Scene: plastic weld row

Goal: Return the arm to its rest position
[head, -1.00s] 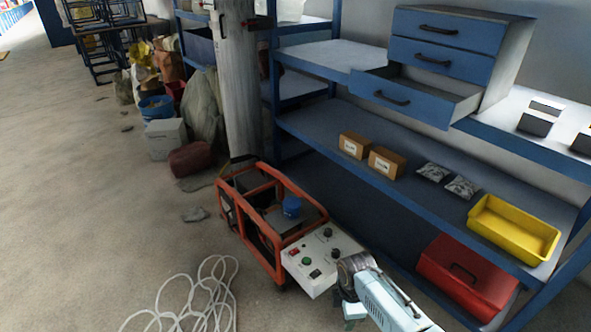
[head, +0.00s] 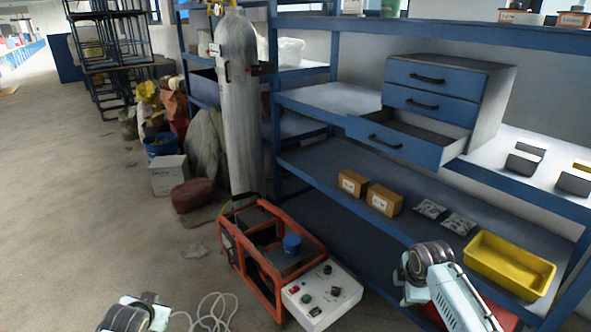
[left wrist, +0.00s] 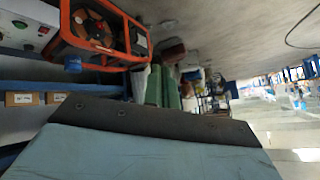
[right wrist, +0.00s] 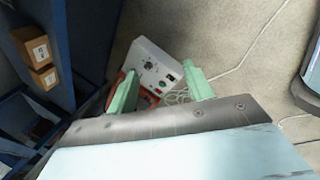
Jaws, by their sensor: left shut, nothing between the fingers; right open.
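My right arm comes in at the lower right of the head view, with its gripper (head: 411,293) in front of the shelf rack, left of the yellow bin. In the right wrist view the two green fingers of the right gripper (right wrist: 162,88) stand wide apart with nothing between them. My left arm shows only in part at the bottom left edge of the head view. In the left wrist view the green fingers of the left gripper (left wrist: 163,88) are together and empty.
An orange-framed machine (head: 262,262) with a white control panel (head: 322,297) stands on the floor between my arms. The blue rack (head: 330,185) holds cartons (head: 383,199), a yellow bin (head: 510,264) and a drawer unit (head: 437,92) with its lowest drawer open. A grey cylinder (head: 239,110) stands behind. Floor at left is clear.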

